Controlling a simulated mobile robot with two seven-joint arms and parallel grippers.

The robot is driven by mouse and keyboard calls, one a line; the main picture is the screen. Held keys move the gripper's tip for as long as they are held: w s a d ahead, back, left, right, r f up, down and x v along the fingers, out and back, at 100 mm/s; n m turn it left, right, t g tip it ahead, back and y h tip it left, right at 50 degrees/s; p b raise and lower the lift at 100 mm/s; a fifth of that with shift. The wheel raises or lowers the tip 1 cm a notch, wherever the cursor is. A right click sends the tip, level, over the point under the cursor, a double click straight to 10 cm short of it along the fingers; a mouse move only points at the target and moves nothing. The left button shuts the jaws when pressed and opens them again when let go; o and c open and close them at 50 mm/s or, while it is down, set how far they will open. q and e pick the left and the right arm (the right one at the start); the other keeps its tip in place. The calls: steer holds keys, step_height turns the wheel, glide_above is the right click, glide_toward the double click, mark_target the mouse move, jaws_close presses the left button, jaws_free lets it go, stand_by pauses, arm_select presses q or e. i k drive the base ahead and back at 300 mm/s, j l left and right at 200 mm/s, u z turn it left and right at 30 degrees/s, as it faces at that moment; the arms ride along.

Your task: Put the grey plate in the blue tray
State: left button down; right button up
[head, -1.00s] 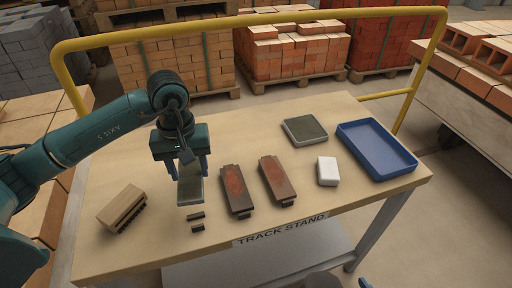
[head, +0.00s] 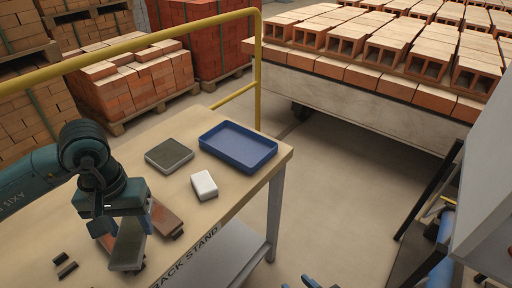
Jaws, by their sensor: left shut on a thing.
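My left gripper (head: 128,225) is shut on the grey plate (head: 128,247), which hangs below it over the near part of the table. The blue tray (head: 238,147) lies at the table's far right corner and looks empty. The plate is apart from the tray, to its left and nearer to me. My right gripper cannot be made out in the head view.
A white block (head: 204,185) and a square dark-topped pad (head: 169,155) lie between plate and tray. A reddish-brown piece (head: 165,220) is partly hidden behind my gripper. Small black pieces (head: 66,268) lie left. A yellow rail (head: 258,70) stands behind the table (head: 225,200).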

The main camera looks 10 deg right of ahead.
mark_target(244, 151)
steer(key=i+l+z, duration=0.1)
steer(key=i+z, duration=0.25)
steer(key=i+l+z, duration=0.1)
steer(key=z, duration=0.3)
steer(key=i, duration=0.55)
